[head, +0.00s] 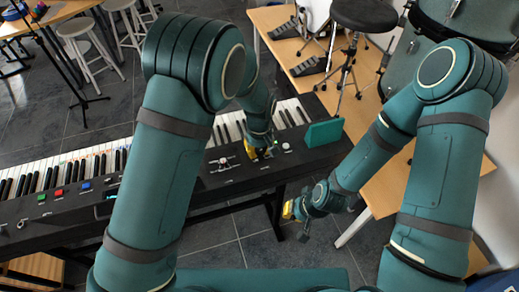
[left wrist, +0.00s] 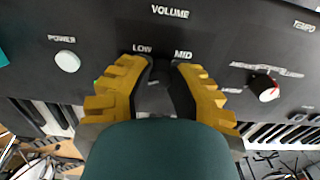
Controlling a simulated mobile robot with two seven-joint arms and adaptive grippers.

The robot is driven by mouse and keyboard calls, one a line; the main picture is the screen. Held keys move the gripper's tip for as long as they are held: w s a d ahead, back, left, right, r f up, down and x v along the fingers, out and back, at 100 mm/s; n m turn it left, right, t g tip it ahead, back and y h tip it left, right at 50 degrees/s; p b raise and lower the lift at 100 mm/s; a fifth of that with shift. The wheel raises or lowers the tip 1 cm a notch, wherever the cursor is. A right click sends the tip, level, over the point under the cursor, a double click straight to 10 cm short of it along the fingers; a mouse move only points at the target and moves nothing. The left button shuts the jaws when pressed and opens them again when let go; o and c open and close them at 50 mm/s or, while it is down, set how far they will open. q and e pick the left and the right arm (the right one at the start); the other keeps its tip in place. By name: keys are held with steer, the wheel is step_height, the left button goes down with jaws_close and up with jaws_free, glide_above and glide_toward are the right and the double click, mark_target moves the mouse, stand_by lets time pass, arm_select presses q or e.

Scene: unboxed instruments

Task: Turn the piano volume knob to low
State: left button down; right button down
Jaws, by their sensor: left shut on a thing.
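The black piano (head: 225,178) crosses the head view, with its control panel at the right end. In the left wrist view the panel (left wrist: 105,30) carries the word VOLUME, with LOW and MID printed below it. My left gripper (head: 262,152) is down at the panel. Its yellow fingers (left wrist: 162,82) are shut on the dark volume knob (left wrist: 155,98), just below LOW and MID. The fingers and palm hide most of the knob, and I cannot read its pointer. My right gripper (head: 294,211) hangs in front of the piano, away from it; its jaw state is unclear.
A teal block (head: 323,133) stands on the piano's right end. A wooden bench (head: 290,55) with pedals and a black stool (head: 364,14) are beyond.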

mark_target(259, 151)
arm_select(q)
steer(key=m, duration=0.6)
steer(key=shift+m, duration=0.3)
steer(key=m+b, duration=0.1)
steer(key=m, duration=0.5)
steer(key=shift+m, duration=0.3)
steer(key=shift+s, duration=0.1)
steer(key=c, duration=0.8)
jaws_free()
step_height(259, 151, up, 12)
steer(key=shift+f, duration=0.1)
